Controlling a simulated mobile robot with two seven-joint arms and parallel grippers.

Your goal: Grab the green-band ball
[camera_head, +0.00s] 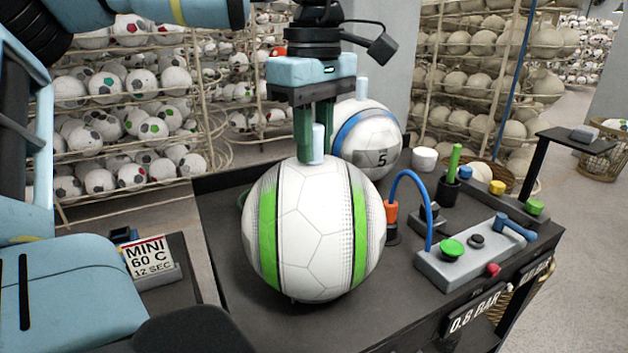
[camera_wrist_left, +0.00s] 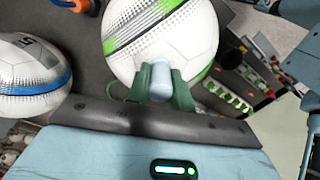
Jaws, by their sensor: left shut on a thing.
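The green-band ball (camera_head: 312,235) is white with two green bands and a light-blue peg (camera_head: 318,140) standing on top. It shows large in the middle of the head view, over the dark table (camera_head: 225,240); I cannot tell whether its underside touches the table. My left gripper (camera_head: 315,148) is directly above the ball, pointing down, with its green fingers shut on the peg from both sides. In the left wrist view the fingers (camera_wrist_left: 165,88) flank the peg, and the green-band ball (camera_wrist_left: 160,40) is right beyond them. My right gripper is not in view.
A blue-band ball (camera_head: 366,145) marked 5 stands just behind. To the right are a blue hose (camera_head: 408,180), an orange nozzle (camera_head: 392,212) and a grey control box (camera_head: 470,252) with a green button. A "MINI 60 C" sign (camera_head: 150,258) stands left. Ball racks fill the background.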

